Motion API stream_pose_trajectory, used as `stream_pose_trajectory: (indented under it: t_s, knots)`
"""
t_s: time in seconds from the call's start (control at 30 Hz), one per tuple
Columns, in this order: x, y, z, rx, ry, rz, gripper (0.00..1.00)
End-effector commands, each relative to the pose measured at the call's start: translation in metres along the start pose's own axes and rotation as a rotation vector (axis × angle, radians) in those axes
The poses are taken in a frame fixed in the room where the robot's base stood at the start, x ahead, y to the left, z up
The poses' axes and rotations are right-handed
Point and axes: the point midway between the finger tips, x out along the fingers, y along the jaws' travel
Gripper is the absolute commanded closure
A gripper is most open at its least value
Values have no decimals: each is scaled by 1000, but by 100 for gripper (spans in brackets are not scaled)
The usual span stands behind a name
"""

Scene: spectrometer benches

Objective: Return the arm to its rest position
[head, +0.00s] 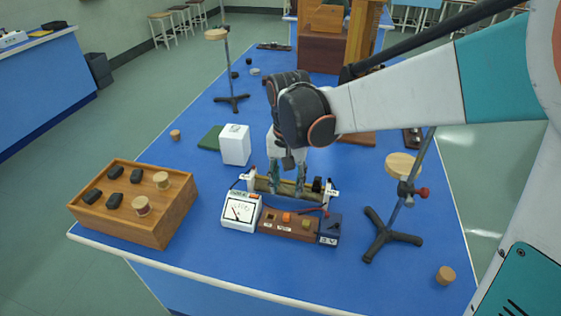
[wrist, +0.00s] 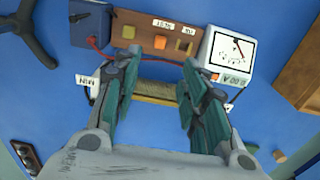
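My gripper (head: 287,190) hangs pointing down over a rheostat-like coil device (head: 262,184) on the blue bench. In the wrist view its two teal fingers (wrist: 160,63) stand well apart, with the coil (wrist: 155,88) showing in the gap between them. Nothing is clasped. I cannot tell whether the fingertips touch the device. My arm (head: 395,103) reaches in from the right, over the bench. A white meter (head: 241,211), a brown switch board (head: 287,224) and a dark blue box (head: 330,229) stand in front of the coil device.
A wooden box (head: 122,222) with dark and cork pieces stands left. A white block (head: 235,145) is behind the meter. A tripod stand with a round top (head: 403,165) rises at right, below my arm; another stand (head: 229,70) is further back. Bare bench lies between box and meter.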

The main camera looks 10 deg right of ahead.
Motion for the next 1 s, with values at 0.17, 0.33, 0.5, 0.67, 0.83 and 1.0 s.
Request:
stream_pose_trajectory:
  t_s: [0.17,0.33,0.5,0.67,0.83,1.0]
  knots:
    - [-1,1,0,-1,2,-1,60]
    - [-14,14,6,-25,36,-24,60]
    - [-38,43,21,-84,123,-69,60]
    - [-56,70,37,-146,218,-105,60]
    - [-68,98,56,-212,323,-128,60]
    - [-74,123,76,-275,434,-138,60]
